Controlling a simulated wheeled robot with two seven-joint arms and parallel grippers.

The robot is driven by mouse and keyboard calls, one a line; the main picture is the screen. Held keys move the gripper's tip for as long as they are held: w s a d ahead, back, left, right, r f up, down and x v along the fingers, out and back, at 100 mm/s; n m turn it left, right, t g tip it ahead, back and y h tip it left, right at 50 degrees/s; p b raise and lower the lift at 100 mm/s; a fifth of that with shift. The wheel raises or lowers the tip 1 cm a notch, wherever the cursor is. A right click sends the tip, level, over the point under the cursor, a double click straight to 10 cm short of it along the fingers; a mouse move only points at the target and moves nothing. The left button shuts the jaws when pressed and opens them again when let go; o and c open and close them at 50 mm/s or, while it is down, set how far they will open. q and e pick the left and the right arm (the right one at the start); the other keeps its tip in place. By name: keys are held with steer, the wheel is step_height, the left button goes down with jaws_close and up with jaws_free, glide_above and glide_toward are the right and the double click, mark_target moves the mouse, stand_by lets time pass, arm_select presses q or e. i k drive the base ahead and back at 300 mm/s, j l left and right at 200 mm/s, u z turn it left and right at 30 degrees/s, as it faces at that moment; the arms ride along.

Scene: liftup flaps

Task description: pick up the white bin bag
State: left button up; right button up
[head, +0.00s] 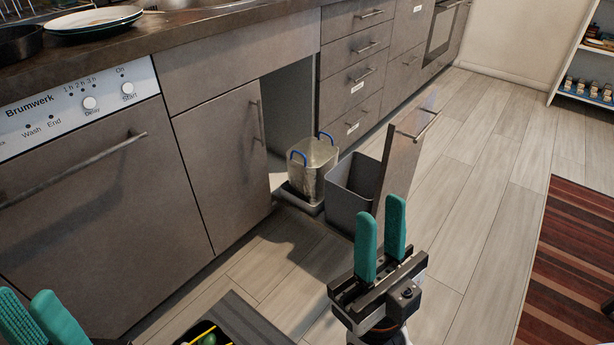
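The white bin bag (315,163) looks pale and translucent, with blue handle loops on top. It stands upright at the back of the pulled-out bin drawer, beside an empty-looking grey bin (350,187). My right gripper (381,232) has teal fingers, set apart with nothing between them. It is in front of the grey bin, nearer to me, and apart from the bag. My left gripper (38,318) is at the bottom left corner, partly cut off, far from the bag. Its two teal fingers are apart, with nothing seen between them.
The drawer front (402,160) stands out from the cabinets, right of the grey bin. A closed cabinet door (222,165) and dishwasher (85,200) are at left. A dark tray (208,336) with green items is at the bottom. Floor (480,170) right of the drawer is clear.

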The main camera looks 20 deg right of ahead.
mark_target(308, 161)
steer(key=l+u, duration=0.15)
steer(key=u, duration=0.2)
steer(key=l+u, duration=0.15)
steer(key=u, duration=0.2)
steer(key=l+u, duration=0.2)
steer(key=u, duration=0.15)
steer(key=l+u, duration=0.15)
steer(key=l, duration=0.3)
steer(key=k+l+u, duration=0.2)
steer(key=l, duration=0.2)
steer(key=l+u, duration=0.15)
steer(key=l, duration=0.3)
steer(key=k+l+u, duration=0.15)
steer(key=l, duration=0.25)
steer(key=k+l+u, duration=0.2)
steer(key=l, duration=0.15)
steer(key=k+l, duration=0.15)
steer(key=l, duration=0.2)
steer(key=k+l, duration=0.15)
steer(key=l, duration=0.2)
steer(key=k+l, duration=0.15)
steer(key=l, duration=0.2)
steer(key=k+l, duration=0.2)
steer(key=l, duration=0.15)
steer(key=k+l, duration=0.15)
steer(key=l, duration=0.2)
steer(key=k+l, duration=0.15)
steer(key=l, duration=0.2)
steer(key=u, duration=0.05)
